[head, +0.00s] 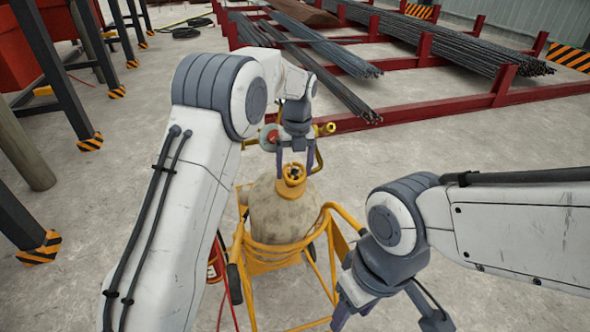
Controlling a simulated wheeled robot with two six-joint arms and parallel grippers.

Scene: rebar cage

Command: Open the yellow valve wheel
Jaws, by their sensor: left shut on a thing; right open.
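A tan gas cylinder (283,215) stands upright in a yellow wheeled cart (265,262). The yellow valve wheel (291,176) sits at the cylinder's top, with a dark centre. My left gripper (294,166) comes down from above, with its two fingers on either side of the wheel, and is shut on it. The finger contact is small and partly hidden. My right gripper (390,312) is open and empty at the lower middle, to the right of the cart and apart from it. Its fingertips run close to the bottom edge.
A red round part (269,137) and a yellow bar end (326,129) show beside my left wrist. Red racks with rebar bundles (440,40) stand behind. Dark posts with striped feet (38,247) stand at left. The concrete floor at right is clear.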

